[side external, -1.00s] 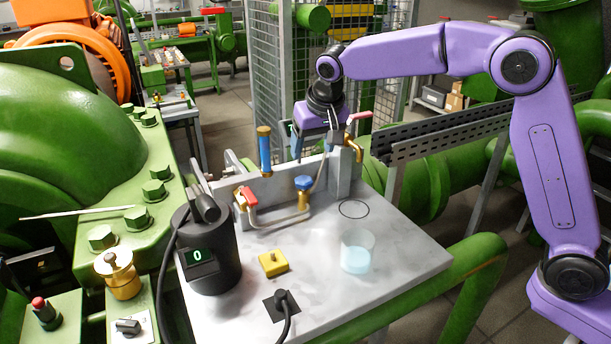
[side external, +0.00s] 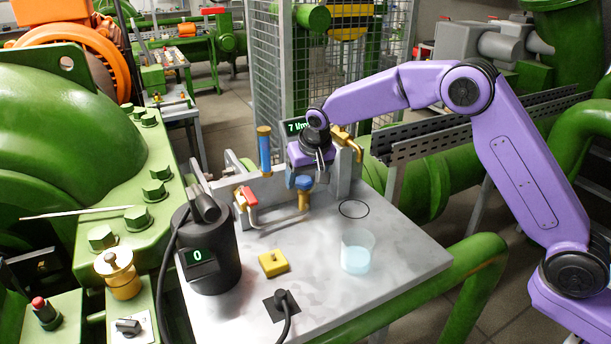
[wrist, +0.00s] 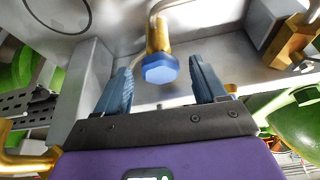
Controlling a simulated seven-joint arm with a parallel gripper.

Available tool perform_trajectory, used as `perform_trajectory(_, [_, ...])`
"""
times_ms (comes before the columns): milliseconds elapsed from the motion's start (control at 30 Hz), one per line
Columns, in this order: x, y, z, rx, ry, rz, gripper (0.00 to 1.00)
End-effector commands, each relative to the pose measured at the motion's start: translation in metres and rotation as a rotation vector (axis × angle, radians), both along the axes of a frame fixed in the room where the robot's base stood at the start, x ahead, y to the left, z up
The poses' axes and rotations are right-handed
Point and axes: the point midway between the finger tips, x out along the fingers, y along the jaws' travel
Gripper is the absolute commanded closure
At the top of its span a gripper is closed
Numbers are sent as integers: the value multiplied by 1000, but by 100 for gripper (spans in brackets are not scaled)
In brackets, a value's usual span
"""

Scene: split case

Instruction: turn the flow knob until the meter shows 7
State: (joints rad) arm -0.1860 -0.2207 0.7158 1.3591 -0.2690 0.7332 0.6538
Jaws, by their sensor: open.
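The blue hexagonal knob (wrist: 159,69) sits on a brass valve stem. In the wrist view it lies between the two blue fingers of my gripper (wrist: 160,72), with a clear gap on each side. In the side view my gripper (side external: 303,183) is down at the knob and largely covers it, above the brass valve body (side external: 304,201). A dark meter display (side external: 294,127) behind my wrist shows a green 7 with partly hidden lettering beside it.
A black cylinder with a display reading 0 (side external: 214,262) stands left on the grey bench (side external: 400,270). A red-handled valve (side external: 247,197) is left of the knob. A beaker of pale blue liquid (side external: 357,253) and a yellow block (side external: 273,263) stand in front.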

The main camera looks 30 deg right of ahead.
Motion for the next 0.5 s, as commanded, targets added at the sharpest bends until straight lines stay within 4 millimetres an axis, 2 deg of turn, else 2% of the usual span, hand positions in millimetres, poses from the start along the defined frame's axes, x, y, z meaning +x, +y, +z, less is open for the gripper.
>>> perform_trajectory(67, [0, 0, 0, 0, 0, 0, 33])
perform_trajectory(200, [0, 0, 0, 0, 0, 0, 78])
perform_trajectory(233, [0, 0, 0, 0, 0, 0, 85])
perform_trajectory(500, [0, -1, 0, 0, 1, 55, 85])
